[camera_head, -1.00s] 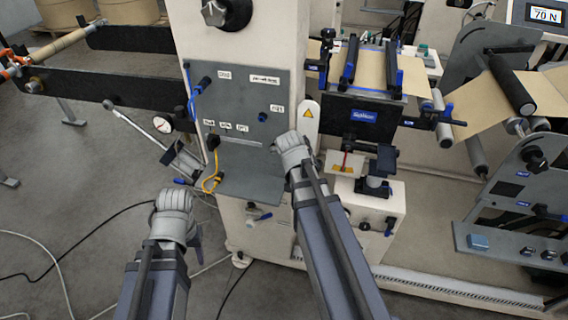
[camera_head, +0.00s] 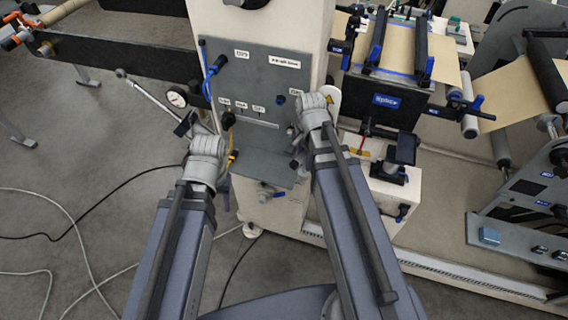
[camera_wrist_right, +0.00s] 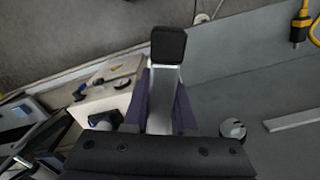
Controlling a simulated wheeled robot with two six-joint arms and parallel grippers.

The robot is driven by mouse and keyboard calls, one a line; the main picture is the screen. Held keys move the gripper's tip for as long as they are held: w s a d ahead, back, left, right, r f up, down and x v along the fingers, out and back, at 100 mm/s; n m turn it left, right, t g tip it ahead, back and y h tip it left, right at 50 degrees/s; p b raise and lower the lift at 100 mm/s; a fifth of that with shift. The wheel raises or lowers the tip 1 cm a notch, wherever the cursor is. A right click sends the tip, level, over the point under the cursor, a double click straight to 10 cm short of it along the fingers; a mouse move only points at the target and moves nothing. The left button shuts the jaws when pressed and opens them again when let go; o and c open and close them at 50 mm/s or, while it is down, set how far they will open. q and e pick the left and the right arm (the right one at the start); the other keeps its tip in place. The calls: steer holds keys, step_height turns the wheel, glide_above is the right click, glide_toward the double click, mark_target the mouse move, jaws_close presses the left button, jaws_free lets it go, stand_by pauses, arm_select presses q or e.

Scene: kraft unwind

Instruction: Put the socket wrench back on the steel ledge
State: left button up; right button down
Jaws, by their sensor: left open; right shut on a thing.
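My right gripper (camera_head: 300,146) is at the ledge's right side. In the right wrist view, my right gripper (camera_wrist_right: 160,95) is shut on a silver bar with a square black end, apparently the socket wrench (camera_wrist_right: 160,112).
The grey panel (camera_head: 262,85) with knobs rises behind the ledge. A yellow cable (camera_head: 233,158) hangs at its left. A white cabinet (camera_head: 380,190) stands at the right.

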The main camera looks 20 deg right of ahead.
arm_select(q)
step_height(320, 180, down, 2)
steer(key=shift+f+b, duration=0.15)
steer(key=shift+b, duration=0.55)
arm_select(e)
steer(key=w+a+f, duration=0.2)
steer(key=w, duration=0.1)
steer(key=shift+w+a+f, duration=0.1)
steer(key=shift+w+a, duration=0.15)
steer(key=shift+a, duration=0.05)
steer(key=w+a+f+b, duration=0.2)
steer(key=w+f+b, duration=0.1)
steer(key=shift+w+a, duration=0.15)
arm_select(q)
step_height(320, 180, down, 3)
steer(key=shift+r, duration=0.15)
arm_select(e)
steer(key=shift+r, duration=0.15)
steer(key=shift+f, duration=0.2)
steer(key=c, duration=0.7)
jaws_free()
steer(key=shift+r, duration=0.1)
